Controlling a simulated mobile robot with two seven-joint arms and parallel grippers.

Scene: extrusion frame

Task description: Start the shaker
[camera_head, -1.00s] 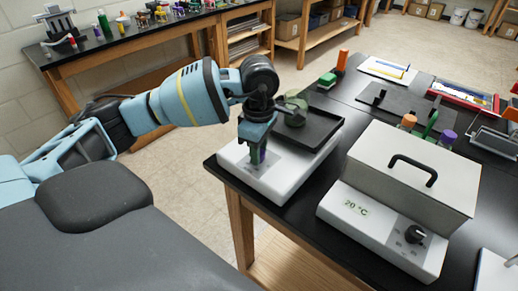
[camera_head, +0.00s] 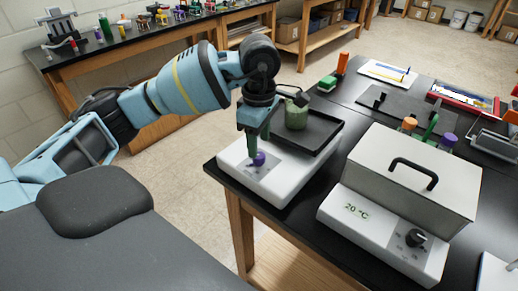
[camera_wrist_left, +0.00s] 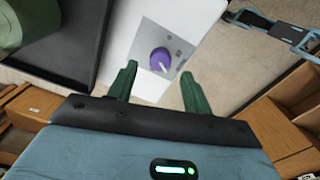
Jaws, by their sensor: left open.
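The shaker (camera_head: 290,188) is a white box with a dark tray (camera_head: 318,128) on top, at the near left corner of the black bench. A green vessel (camera_head: 297,114) stands on the tray. A purple knob (camera_head: 259,158) with a white pointer line sits on the shaker's grey front panel; it also shows in the left wrist view (camera_wrist_left: 160,60). My left gripper (camera_head: 253,150) is over the panel, fingers pointing down. In the left wrist view its green fingers (camera_wrist_left: 158,72) are open, one either side of the knob's line, with gaps. Contact is not visible. My right gripper is out of view.
A white lidded bath (camera_head: 415,170) with a black handle, a black dial and a 20 °C display stands right of the shaker. Capped tubes (camera_head: 428,128), a green block (camera_head: 327,83) and an orange item (camera_head: 343,63) are behind. Floor is open left of the bench.

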